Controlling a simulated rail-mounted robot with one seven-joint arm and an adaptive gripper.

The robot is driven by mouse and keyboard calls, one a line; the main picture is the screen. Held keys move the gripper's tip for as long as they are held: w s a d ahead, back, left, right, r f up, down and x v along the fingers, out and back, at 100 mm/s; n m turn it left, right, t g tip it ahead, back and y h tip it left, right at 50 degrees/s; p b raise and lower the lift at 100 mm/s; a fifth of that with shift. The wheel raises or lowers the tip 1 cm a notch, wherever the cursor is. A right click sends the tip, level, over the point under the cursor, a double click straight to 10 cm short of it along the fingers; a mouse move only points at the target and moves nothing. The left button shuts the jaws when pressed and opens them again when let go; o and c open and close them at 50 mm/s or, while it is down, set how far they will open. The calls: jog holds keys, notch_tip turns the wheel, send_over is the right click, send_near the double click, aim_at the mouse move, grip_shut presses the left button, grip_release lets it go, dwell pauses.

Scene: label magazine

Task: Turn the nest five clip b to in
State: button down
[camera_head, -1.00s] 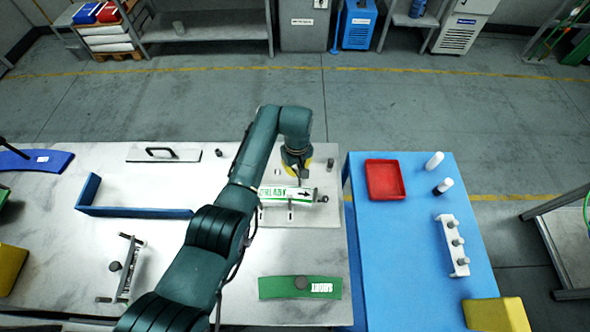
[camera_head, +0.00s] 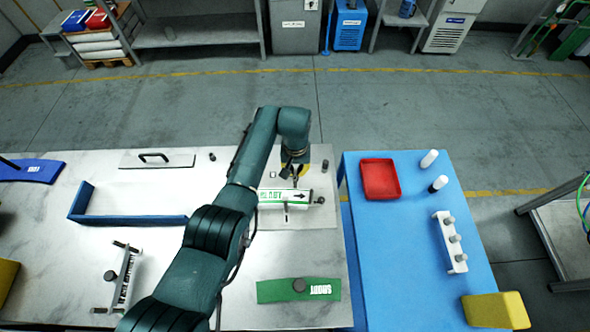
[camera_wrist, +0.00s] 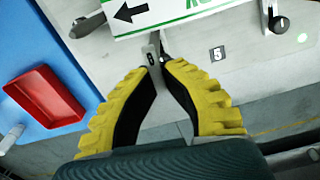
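A white-and-green label piece with a black arrow (camera_head: 300,196) lies across a pale plate (camera_head: 325,216) near the bench's right end. It also shows at the top of the wrist view (camera_wrist: 180,12). A small tag reads 5 (camera_wrist: 217,54). A metal clip tab (camera_wrist: 152,52) sticks out from the label's edge. Another clip with a dark knob (camera_wrist: 279,25) stands to its right. My gripper (camera_wrist: 160,66), with ribbed yellow fingers, is closed with the metal tab between its tips. It also shows in the head view (camera_head: 294,178). The exact contact is partly hidden.
A blue side table (camera_head: 400,270) holds a red tray (camera_head: 381,180), white bottles (camera_head: 430,159), a white rack (camera_head: 450,243) and a yellow block (camera_head: 496,311). A blue angled wall (camera_head: 130,214) stands left of my arm.

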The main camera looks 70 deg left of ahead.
aim_at(296, 170)
jog(key=shift+f, duration=0.1)
jog(key=c, duration=1.2)
grip_release()
jog(key=shift+o, duration=0.2)
notch_tip(296, 170, up, 12)
